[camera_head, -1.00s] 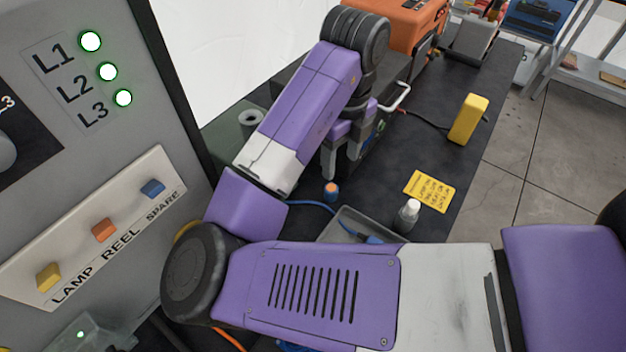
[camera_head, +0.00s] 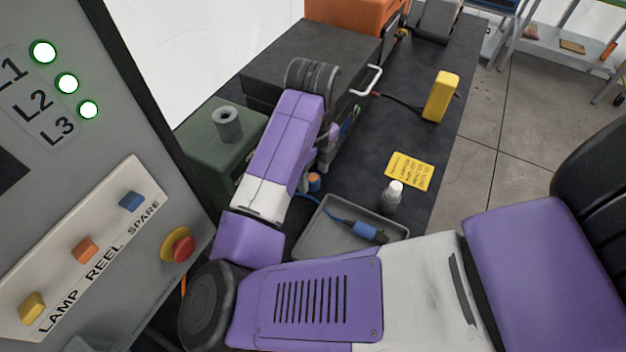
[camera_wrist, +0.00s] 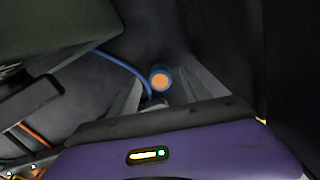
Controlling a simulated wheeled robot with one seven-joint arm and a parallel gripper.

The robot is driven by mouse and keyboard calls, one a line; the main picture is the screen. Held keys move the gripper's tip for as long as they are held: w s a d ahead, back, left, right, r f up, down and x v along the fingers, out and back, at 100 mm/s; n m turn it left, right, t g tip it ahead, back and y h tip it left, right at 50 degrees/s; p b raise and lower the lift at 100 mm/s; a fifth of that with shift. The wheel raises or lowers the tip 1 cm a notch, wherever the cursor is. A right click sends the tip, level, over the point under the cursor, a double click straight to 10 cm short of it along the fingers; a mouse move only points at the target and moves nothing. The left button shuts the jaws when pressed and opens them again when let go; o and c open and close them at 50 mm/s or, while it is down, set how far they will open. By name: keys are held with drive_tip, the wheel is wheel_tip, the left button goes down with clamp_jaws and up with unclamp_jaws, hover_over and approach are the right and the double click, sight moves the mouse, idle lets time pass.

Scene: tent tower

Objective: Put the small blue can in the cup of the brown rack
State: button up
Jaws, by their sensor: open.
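The small blue can (camera_head: 314,182) with an orange top stands on the dark bench just below my gripper (camera_head: 323,166), which my arm partly hides in the head view. In the wrist view the can (camera_wrist: 160,80) shows its orange top towards the camera, between the two grey fingers of my open gripper (camera_wrist: 165,97). I cannot tell how far the fingers reach down beside it. I do not see a brown rack in either view.
A blue cable (camera_wrist: 122,66) runs close beside the can. A grey tray (camera_head: 325,235) holds a blue connector (camera_head: 365,231). A white-capped bottle (camera_head: 392,196), yellow note (camera_head: 409,170) and yellow block (camera_head: 440,96) are to the right. A green box (camera_head: 200,150) with a grey cylinder stands left.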

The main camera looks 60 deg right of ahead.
sight(313, 177)
drive_tip(key=shift+f, duration=1)
clamp_jaws()
drive_tip(key=shift+r, duration=0.1)
wheel_tip(313, 177, up, 20)
drive_tip(key=p, duration=1.2)
drive_tip(key=shift+s, duration=0.15)
